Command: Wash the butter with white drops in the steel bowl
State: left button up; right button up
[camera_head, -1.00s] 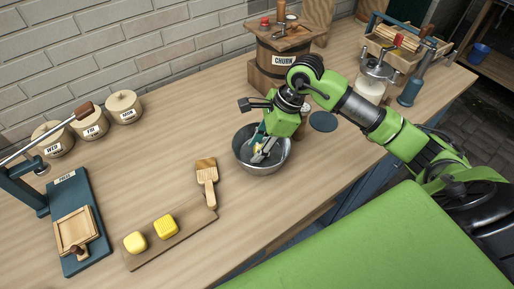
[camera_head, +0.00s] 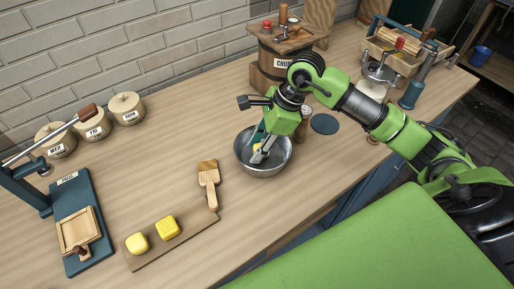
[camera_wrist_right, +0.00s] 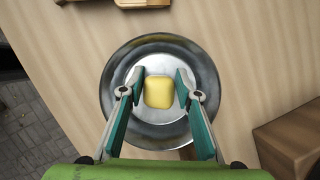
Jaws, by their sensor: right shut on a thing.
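The steel bowl (camera_head: 277,168) stands on the wooden counter below my right arm. My right gripper (camera_head: 261,152) reaches down into it. In the right wrist view the two fingers (camera_wrist_right: 160,84) are on either side of a smooth yellow piece of butter (camera_wrist_right: 158,92), and the gripper is shut on it inside the bowl (camera_wrist_right: 117,74). No white drops are distinguishable on this piece. In the head view the fingers partly hide it. My left gripper is not in view.
A board (camera_head: 190,233) with a rounded butter (camera_head: 137,243) and a ridged butter (camera_head: 168,227) lies at front. A wooden paddle (camera_head: 208,173) lies near the bowl. The churn (camera_head: 266,70) stands behind, the press (camera_head: 75,200) and lidded crocks (camera_head: 93,124) at left, a caddy (camera_head: 385,52) at back right.

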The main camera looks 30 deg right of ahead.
jog(key=shift+r+p, duration=1.35)
jog(key=shift+r, duration=1.45)
jog(key=shift+r+p, duration=0.7)
jog(key=shift+r, duration=0.65)
jog(key=shift+r+p, duration=0.3)
jog(key=shift+r, duration=0.35)
jog(key=shift+a, duration=0.1)
